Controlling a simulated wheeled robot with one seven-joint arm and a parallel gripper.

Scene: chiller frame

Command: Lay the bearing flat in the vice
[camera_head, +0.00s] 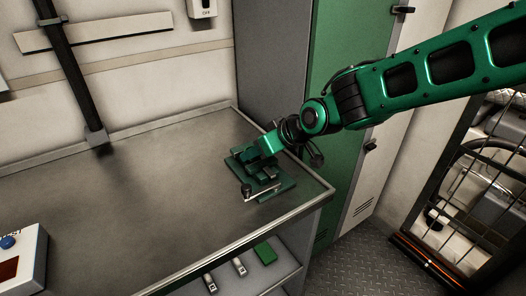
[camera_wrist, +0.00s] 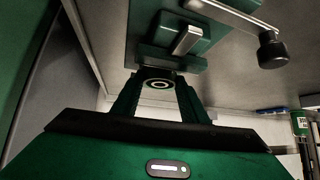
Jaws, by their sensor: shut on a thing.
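The green vice (camera_head: 276,187) stands on the bench near its right front corner, with a light metal handle at its front. In the wrist view the vice (camera_wrist: 218,58) fills the top middle, with its handle and dark knob to the right. My gripper (camera_head: 255,154) is directly at the vice, over its back part. In the wrist view my gripper (camera_wrist: 158,88) is shut on the bearing (camera_wrist: 160,84), a small dark ring with a pale inner ring, between the fingertips. The bearing appears close to the vice; whether it touches is unclear. The head view hides the bearing behind my gripper and the vice.
The grey bench (camera_head: 150,200) is mostly clear to the left. A white box with a blue button (camera_head: 8,242) stands at the front left. A black post (camera_head: 75,75) rises at the back. A green locker (camera_head: 345,60) stands right of the bench. Small items lie on the shelf below.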

